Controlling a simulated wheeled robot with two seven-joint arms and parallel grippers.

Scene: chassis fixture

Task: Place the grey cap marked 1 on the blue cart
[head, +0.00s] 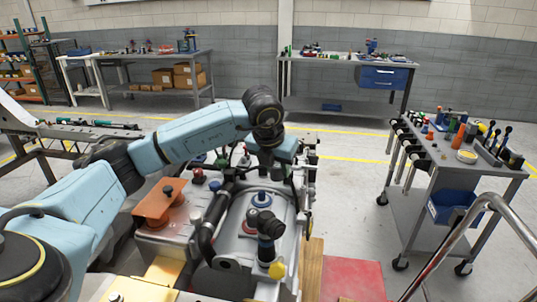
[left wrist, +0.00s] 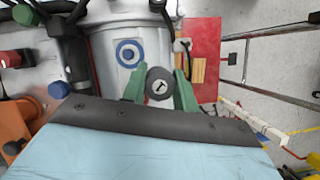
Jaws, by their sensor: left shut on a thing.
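My left gripper (left wrist: 159,88) has green fingers on either side of a round dark grey cap (left wrist: 159,84) and is shut on it. A pale mark that looks like a 1 shows on the cap's face. Below the cap is the metal chassis unit; I cannot tell whether the cap touches it. In the head view the left arm reaches over the chassis unit (head: 238,240), and its wrist hides the cap. The cart (head: 478,185) at the right looks grey with a blue bin (head: 452,206). My right gripper is not in view.
Tools, bottles and a yellow roll (head: 466,156) crowd the cart top. A curved metal rail (head: 455,235) stands in front of it. A blue-ringed cap (head: 262,199) and black hoses sit on the chassis unit. Open floor lies between chassis and cart, with a red mat (head: 352,280).

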